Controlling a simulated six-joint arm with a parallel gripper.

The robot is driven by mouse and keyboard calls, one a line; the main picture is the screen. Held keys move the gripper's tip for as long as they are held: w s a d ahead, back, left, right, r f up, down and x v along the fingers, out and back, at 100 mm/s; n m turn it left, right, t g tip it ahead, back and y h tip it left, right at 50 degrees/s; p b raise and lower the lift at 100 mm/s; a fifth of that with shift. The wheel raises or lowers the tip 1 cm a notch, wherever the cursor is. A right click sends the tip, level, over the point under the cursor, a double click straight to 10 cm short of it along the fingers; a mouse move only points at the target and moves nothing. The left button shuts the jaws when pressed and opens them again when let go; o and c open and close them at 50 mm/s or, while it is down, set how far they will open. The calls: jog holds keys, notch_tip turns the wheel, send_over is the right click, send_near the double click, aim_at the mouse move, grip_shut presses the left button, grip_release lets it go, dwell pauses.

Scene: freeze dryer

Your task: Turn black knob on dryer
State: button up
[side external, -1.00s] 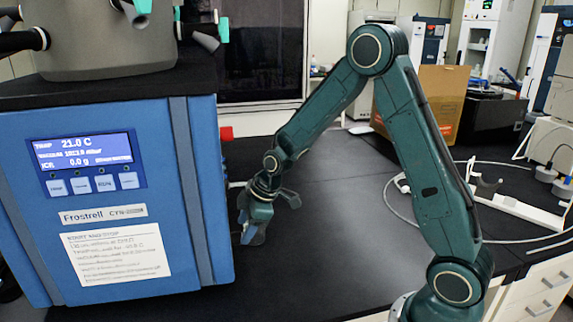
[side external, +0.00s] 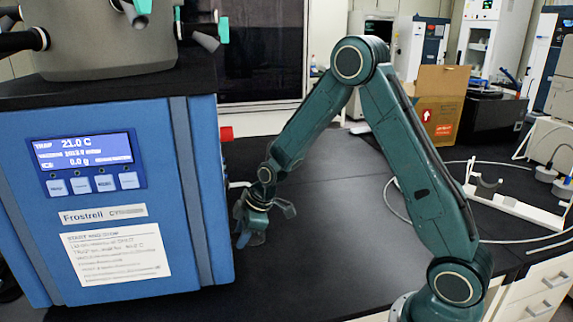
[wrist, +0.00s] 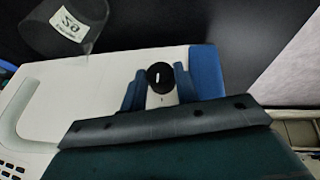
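The black knob (wrist: 160,77) shows in the wrist view on the pale side panel of the dryer, with a short white mark on its face. My gripper (wrist: 160,80) is open, with one blue finger on each side of the knob and gaps between. I cannot tell whether the fingertips reach past its face. In the side view, the blue dryer (side external: 205,200) stands at left and my gripper (side external: 262,220) is low beside its right side. The knob is hidden there.
A red fitting (side external: 226,134) sticks out of the dryer's side above my gripper. The grey drum (side external: 100,45) with black ports stands on top. A dark cylinder with a label (wrist: 70,22) shows in the wrist view. The dark bench (side external: 330,230) is clear to the right of my gripper.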

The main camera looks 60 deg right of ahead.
dwell(0.4)
jog(key=shift+w+d+m+g+y, duration=0.1)
jog(key=shift+d+m+g+y, duration=0.05)
jog(key=shift+g+y, duration=0.4)
jog(key=shift+w+d+m+g+y, duration=0.1)
jog(key=shift+d+m+g+y, duration=0.05)
jog(key=shift+g+y, duration=0.4)
jog(key=shift+w+d+f+m+g+y, duration=0.1)
jog(key=shift+m+g+y, duration=0.1)
jog(key=shift+g+y, duration=0.5)
jog(key=shift+w+d+m+g+y, duration=0.1)
jog(key=shift+m+g+y, duration=0.1)
jog(key=shift+g+y, duration=0.45)
jog(key=shift+y, duration=0.25)
jog(key=o, duration=1)
jog(key=shift+a, duration=0.1)
jog(key=shift+s+a+t+h, duration=0.1)
jog(key=shift+t+h, duration=0.15)
jog(key=shift+h, duration=0.25)
